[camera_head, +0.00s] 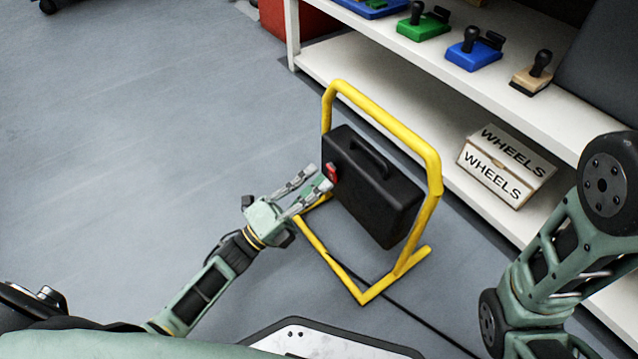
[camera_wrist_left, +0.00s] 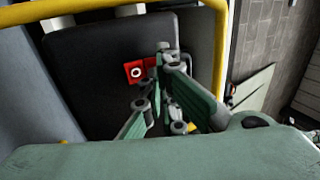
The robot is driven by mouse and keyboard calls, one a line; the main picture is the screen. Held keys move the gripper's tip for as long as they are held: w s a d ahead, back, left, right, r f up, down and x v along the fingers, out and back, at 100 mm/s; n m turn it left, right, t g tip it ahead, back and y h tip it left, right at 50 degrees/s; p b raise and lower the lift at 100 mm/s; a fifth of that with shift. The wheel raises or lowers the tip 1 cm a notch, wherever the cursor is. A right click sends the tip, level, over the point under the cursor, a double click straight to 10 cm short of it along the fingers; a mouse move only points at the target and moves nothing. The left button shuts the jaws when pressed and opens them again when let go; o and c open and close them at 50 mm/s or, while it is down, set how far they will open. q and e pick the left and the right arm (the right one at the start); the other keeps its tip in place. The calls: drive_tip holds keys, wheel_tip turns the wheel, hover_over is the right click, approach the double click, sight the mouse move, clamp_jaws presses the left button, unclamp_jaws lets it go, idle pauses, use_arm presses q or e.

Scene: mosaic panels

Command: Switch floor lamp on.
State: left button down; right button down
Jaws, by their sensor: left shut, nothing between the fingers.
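The floor lamp is a black box-shaped head (camera_head: 375,195) in a yellow tube frame (camera_head: 436,172) standing on the floor. A small red switch (camera_head: 331,172) sits on the lamp's left side. My left gripper (camera_head: 322,184) is shut and empty, its fingertips right by the red switch; whether they touch it I cannot tell. In the left wrist view the red switch (camera_wrist_left: 135,72) with a white round mark shows just left of the fingertips (camera_wrist_left: 162,52), against the black lamp body (camera_wrist_left: 95,75). My right gripper is not in view; only my right arm shows at the right.
A white shelf (camera_head: 360,72) stands behind the lamp. It holds stamp-like tools, including a green one (camera_head: 423,27) and a blue one (camera_head: 473,54), and boxes marked WHEELS (camera_head: 505,165). A black cable (camera_head: 425,322) runs along the floor. The floor at left is clear.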

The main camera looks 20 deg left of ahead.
use_arm(q)
drive_tip(key=shift+w+d+r, duration=0.25)
drive_tip(key=shift+w+d, duration=0.15)
drive_tip(key=shift+w, duration=0.1)
